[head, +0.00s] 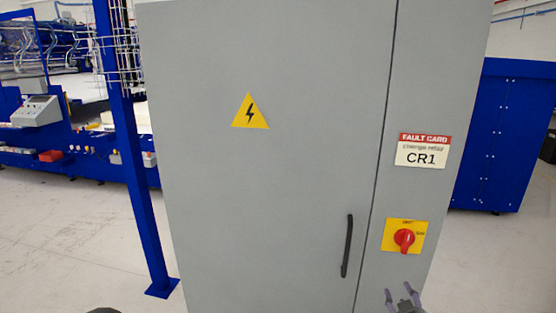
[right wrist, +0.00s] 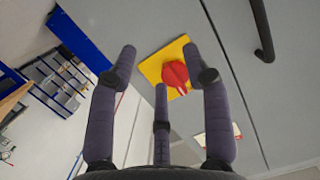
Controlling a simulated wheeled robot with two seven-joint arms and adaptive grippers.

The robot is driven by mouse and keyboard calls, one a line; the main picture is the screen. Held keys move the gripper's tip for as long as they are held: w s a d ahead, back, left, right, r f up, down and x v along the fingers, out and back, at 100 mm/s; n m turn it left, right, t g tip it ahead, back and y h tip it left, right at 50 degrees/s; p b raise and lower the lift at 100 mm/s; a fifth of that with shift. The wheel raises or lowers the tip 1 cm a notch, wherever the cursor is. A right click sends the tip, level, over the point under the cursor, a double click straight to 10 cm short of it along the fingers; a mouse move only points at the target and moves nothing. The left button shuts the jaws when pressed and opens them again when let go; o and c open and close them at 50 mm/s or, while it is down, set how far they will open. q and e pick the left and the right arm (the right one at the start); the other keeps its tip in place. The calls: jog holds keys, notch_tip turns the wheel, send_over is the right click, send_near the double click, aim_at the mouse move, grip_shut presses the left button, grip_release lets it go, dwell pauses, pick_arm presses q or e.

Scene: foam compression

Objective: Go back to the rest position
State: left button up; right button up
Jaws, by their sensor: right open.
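My right gripper (head: 403,295) shows at the bottom edge of the head view, below the red rotary switch (head: 404,238) on its yellow plate (head: 419,229). In the right wrist view the gripper's fingers (right wrist: 157,54) are spread open with nothing between them. The red switch (right wrist: 175,74) shows beyond the fingertips, apart from them. The grey cabinet (head: 270,200) stands in front of me with its doors shut. My left gripper is not seen; only a dark rounded piece shows at the bottom left of the head view.
The cabinet has a black door handle (head: 347,246), a fault card (head: 423,150) reading CR1 and a yellow warning triangle (head: 250,111). A blue post (head: 142,190) stands left of it. A blue cabinet (head: 503,135) is at the right. Floor at the left is clear.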

jog(key=s+a+f+g+y, duration=0.15)
jog(key=a+f, duration=0.25)
jog(key=f, duration=0.4)
jog(key=s+a+f+g+y, duration=0.1)
jog(key=s+a+f+g, duration=0.2)
jog(key=f, duration=0.6)
jog(key=a+f+g+y, duration=0.25)
jog(key=a+f, duration=0.25)
jog(key=f, duration=0.3)
jog(key=s+a+f+g+y, duration=0.1)
jog(key=s+a+f+g, duration=0.3)
jog(key=s+f, duration=0.4)
jog(key=s+a+f+g, duration=0.4)
jog(key=s+a+f, duration=0.3)
jog(key=s, duration=0.4)
jog(key=shift+a+f+y, duration=0.3)
jog(key=shift+f+y, duration=0.1)
jog(key=shift+f, duration=0.1)
